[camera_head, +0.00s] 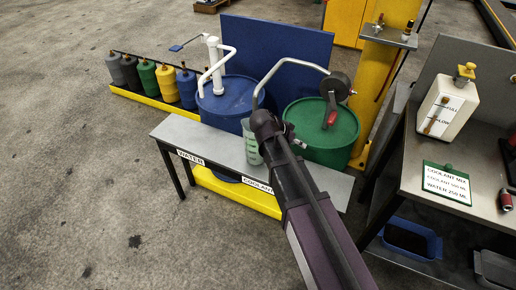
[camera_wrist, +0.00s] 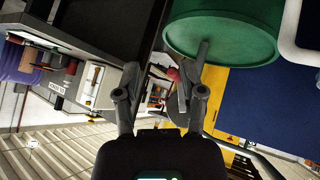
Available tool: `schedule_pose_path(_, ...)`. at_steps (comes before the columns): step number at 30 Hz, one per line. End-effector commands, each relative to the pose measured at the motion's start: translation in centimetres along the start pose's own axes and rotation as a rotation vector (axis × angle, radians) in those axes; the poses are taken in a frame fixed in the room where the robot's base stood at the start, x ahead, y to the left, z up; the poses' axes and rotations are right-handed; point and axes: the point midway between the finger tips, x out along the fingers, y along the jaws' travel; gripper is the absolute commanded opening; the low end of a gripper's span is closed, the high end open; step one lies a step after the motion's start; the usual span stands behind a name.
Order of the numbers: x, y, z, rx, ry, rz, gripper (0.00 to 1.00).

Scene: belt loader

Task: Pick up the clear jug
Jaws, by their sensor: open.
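The clear jug (camera_head: 251,146) is a pale greenish, see-through vessel. It stands upright on the grey bench (camera_head: 215,147) in the head view, between the WATER and COOLANT labels and nearer COOLANT. The dark end of my arm overlaps its right side there, and I cannot tell whether they touch. My gripper (camera_wrist: 162,92) shows in the wrist view with its two fingers spread and nothing held between them. I cannot make out the jug in the wrist view.
A blue drum (camera_head: 228,99) with a white pump and a green drum (camera_head: 322,135) with a crank pump and curved spout stand behind the bench. At right, a grey table (camera_head: 480,200) holds a white tank (camera_head: 447,108) and a sign (camera_head: 446,184). Floor at left is clear.

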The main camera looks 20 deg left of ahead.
Motion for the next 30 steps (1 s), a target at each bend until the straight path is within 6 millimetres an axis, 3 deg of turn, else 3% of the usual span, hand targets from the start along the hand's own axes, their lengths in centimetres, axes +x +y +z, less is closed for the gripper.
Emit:
schedule_pose_path(1, -0.7, -1.9, 0.6, 0.013, 0.034, -0.008, 0.52)
schedule_pose_path(6, -3.9, -6.4, 2.0, 0.083, 0.155, -0.036, 0.52)
schedule_pose_path(15, -10.1, -13.0, 5.1, 0.205, 0.339, -0.125, 0.52)
schedule_pose_path(22, -12.8, -15.2, 6.5, 0.257, 0.406, -0.174, 0.52)
schedule_pose_path(30, -13.3, -15.4, 6.7, 0.266, 0.416, -0.182, 0.52)
